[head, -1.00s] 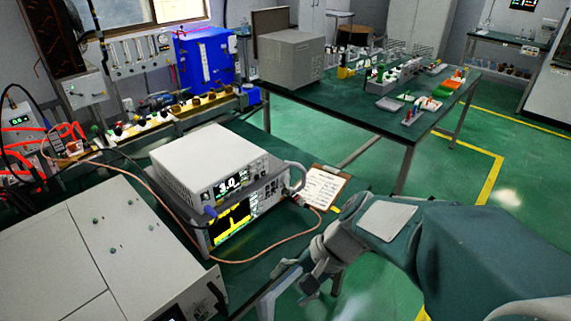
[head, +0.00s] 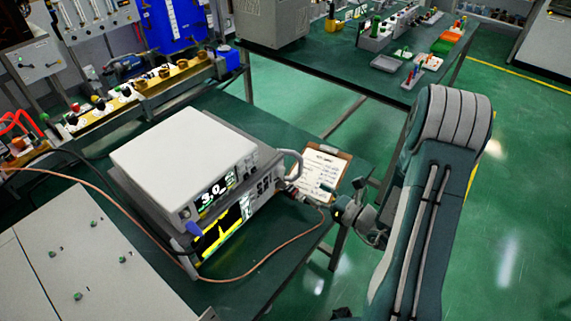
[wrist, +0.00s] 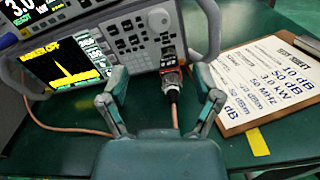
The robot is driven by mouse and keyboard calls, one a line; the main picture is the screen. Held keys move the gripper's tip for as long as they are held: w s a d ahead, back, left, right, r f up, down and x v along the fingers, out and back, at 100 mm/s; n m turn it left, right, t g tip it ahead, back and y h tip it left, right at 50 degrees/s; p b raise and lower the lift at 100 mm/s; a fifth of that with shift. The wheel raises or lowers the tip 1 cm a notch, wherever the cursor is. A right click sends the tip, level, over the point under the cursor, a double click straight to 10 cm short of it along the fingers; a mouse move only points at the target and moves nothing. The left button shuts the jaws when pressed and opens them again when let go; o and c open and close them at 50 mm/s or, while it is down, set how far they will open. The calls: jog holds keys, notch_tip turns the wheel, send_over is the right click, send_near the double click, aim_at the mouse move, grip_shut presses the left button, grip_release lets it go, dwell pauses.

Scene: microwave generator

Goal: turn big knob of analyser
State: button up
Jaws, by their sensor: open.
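The analyser (head: 222,232) has a lit screen with a yellow trace and sits under a white-topped unit (head: 185,155) with a "3.0" display. In the wrist view the analyser's screen (wrist: 62,60) is at the upper left. Its big round pale knob (wrist: 158,18) is at the top centre of the button panel, above a cable connector. My gripper (wrist: 160,82) is open and empty, its fingers spread either side of the connector in the picture, below the knob and apart from it. In the head view my gripper (head: 350,192) is right of the analyser's front.
A plug with an orange cable (wrist: 172,88) is in the analyser front, between my fingers in the picture. A clipboard (wrist: 262,84) lies to the right. A carrying handle (wrist: 200,30) curves at the panel's right end. The green bench has bare room in front.

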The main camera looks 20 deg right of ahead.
aim_at(282, 172)
jog(key=x, duration=1)
jog(key=shift+w+a, duration=0.25)
jog(key=shift+a, duration=0.05)
grip_shut()
